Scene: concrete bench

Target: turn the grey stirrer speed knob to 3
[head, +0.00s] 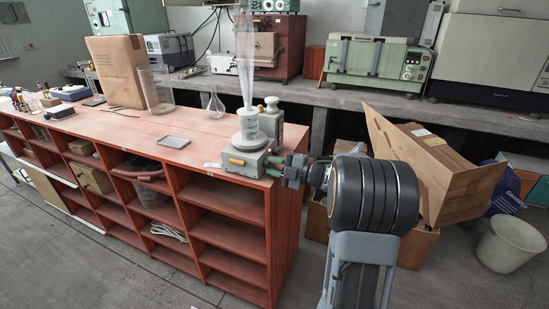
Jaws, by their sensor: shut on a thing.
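The stirrer (243,161) is a small grey-green box at the near right corner of the red-brown shelf unit's top.
A grey-green device with a round cap (271,106) stands right behind the stirrer. A cardboard box (117,72) stands farther left. Open cartons (440,165) stand right of my arm.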

